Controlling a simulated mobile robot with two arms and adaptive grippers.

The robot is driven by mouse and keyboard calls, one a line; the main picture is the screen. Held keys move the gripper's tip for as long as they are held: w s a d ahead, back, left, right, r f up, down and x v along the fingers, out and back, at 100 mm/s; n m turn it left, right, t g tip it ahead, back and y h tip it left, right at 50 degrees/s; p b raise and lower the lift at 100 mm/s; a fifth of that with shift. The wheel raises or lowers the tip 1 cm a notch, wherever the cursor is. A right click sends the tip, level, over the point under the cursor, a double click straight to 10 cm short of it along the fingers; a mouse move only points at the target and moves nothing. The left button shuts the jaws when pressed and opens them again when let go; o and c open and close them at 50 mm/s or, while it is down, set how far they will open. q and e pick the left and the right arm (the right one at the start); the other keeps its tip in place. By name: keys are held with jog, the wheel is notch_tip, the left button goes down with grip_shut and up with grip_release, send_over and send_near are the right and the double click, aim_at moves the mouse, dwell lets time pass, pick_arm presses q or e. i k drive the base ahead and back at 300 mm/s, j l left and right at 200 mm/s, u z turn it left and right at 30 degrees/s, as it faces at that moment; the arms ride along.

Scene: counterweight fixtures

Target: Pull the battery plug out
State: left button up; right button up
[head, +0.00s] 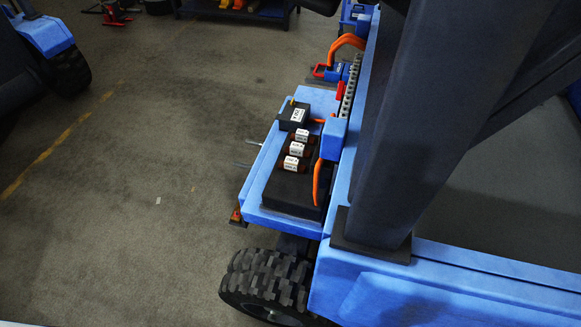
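A black battery-like box (285,195) sits in a light blue tray (268,216) on the side of a blue vehicle. I cannot tell for certain which part is the battery plug. A blue block (333,139) at the box's right edge has an orange cable (318,182) running down from it. A red and blue connector-like part (338,72) with thick orange cables (347,41) is farther back. Neither of my grippers is in view.
Several brown cylinders with white labels (298,149) lie on the box. A smaller black labelled unit (293,113) stands behind them. A dark post (405,130) rises at right. A black tyre (266,283) is below. The floor (130,190) at left is mostly clear.

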aim_at(333, 74)
jog(key=j+z, duration=0.15)
jog(key=j, duration=0.3)
jog(key=k+j+z, duration=0.2)
jog(key=j, duration=0.25)
jog(key=j+z, duration=0.15)
jog(key=j, duration=0.3)
jog(key=k+j+z, duration=0.2)
jog(key=j, duration=0.25)
jog(key=j+z, duration=0.15)
jog(key=j, duration=0.25)
jog(key=k+j+z, duration=0.15)
jog(key=j, duration=0.25)
jog(key=z, duration=0.45)
jog(key=j+z, duration=0.2)
jog(key=z, duration=0.2)
jog(key=i+j+z, duration=0.1)
jog(key=z, duration=0.35)
jog(key=i+j+z, duration=0.1)
jog(key=j+z, duration=0.4)
jog(key=j, duration=0.55)
jog(key=k+j+z, duration=0.1)
jog(key=j+z, duration=0.4)
jog(key=j, duration=0.45)
